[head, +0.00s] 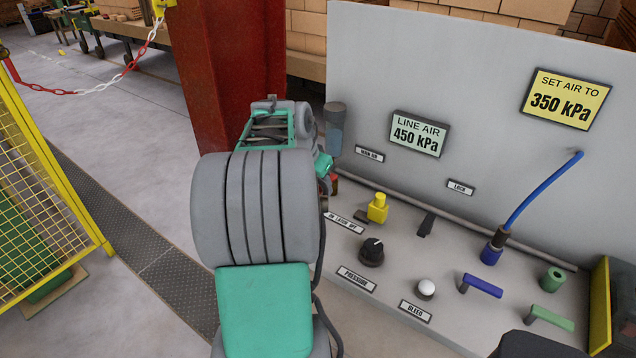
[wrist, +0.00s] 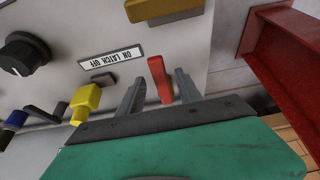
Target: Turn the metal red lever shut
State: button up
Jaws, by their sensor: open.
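The red lever (wrist: 160,78) shows in the wrist view as a short flat bar, in front of the grey panel. My gripper (wrist: 159,85) is open, with one grey finger on each side of the lever. Small gaps seem to show between the lever and the fingers; I cannot tell whether either touches. The lever's lower end is hidden behind my gripper body. In the head view my arm covers most of this spot, and only a small red patch (head: 333,183) shows beside my wrist.
A yellow block (wrist: 86,101) stands beside my gripper, close to the ON LATCH OFF label (wrist: 111,58). A black pressure knob (head: 372,252), white bleed button (head: 426,288) and blue hose (head: 535,195) are on the panel. A red column (head: 228,70) rises behind my arm.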

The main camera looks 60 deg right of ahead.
jog(key=shift+c, duration=0.5)
grip_shut()
dwell(0.8)
